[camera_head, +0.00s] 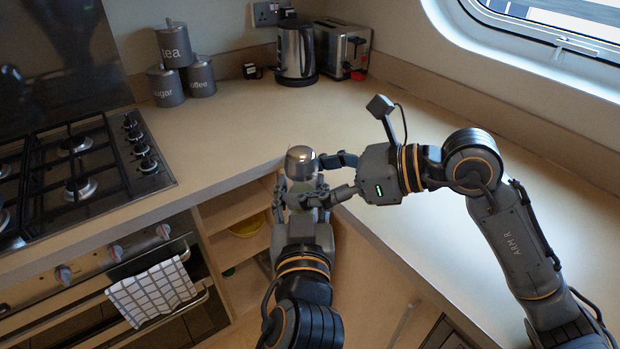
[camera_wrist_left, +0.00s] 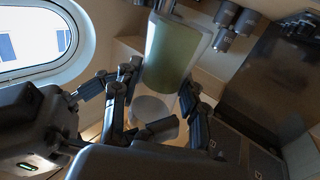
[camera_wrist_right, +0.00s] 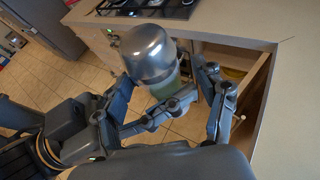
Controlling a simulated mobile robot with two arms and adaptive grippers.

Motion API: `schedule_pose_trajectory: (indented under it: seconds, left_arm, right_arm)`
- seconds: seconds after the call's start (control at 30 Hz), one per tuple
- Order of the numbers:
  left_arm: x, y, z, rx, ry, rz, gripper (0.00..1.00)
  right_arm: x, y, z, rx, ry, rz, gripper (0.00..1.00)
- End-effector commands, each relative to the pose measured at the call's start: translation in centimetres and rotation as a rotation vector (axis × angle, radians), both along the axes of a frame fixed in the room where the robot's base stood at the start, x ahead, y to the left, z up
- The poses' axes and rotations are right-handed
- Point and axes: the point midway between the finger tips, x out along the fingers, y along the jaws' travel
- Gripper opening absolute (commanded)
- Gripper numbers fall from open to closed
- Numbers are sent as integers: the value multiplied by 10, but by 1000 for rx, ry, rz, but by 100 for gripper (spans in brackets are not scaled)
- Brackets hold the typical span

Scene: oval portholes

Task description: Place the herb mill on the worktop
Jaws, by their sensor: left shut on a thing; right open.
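The herb mill has a shiny silver dome top (camera_head: 301,162) and a green body, which shows in the left wrist view (camera_wrist_left: 174,52). It is held roughly upright in the air, off the front edge of the worktop (camera_head: 235,125) near its inner corner. My left gripper (camera_head: 306,194) is shut on the mill's body, below the dome. My right gripper (camera_head: 327,177) is open beside the mill; in the right wrist view its fingers (camera_wrist_right: 168,78) stand either side of the dome and green body. I cannot tell whether they touch it. The fingers hide the lower body in the head view.
A gas hob (camera_head: 80,175) is at the left. Tea, sugar and coffee canisters (camera_head: 174,45), a kettle (camera_head: 296,50) and a toaster (camera_head: 342,47) stand at the back. Open shelves (camera_head: 235,235) are below the corner. The middle of the worktop is clear.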

Motion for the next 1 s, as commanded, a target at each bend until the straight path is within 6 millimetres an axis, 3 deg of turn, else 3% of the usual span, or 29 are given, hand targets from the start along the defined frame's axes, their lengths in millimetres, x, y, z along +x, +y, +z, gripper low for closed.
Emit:
schedule_pose_trajectory:
  seconds: [0.27, 0.57, 0.8, 0.9, 0.93, 1.0]
  left_arm:
    - [0, 0, 1, -1, -2, 0, 5]
    - [0, 0, 1, -1, -2, 0, 5]
    - [0, 1, 1, -1, -3, 2, 7]
    - [0, 1, 1, -1, -3, 4, 7]
    - [0, 2, 1, -1, -3, 4, 7]
    - [0, 2, 1, -1, -3, 5, 7]
  right_arm:
    - [1, 2, -1, 0, -1, -1, 71]
    - [-1, 2, -1, 0, 1, 3, 14]
    - [-1, 2, -1, -1, 2, 3, 7]
    - [0, 2, -1, -1, 2, 1, 7]
    - [0, 1, -1, -2, 2, 0, 51]
    - [0, 1, -1, -3, 2, 0, 66]
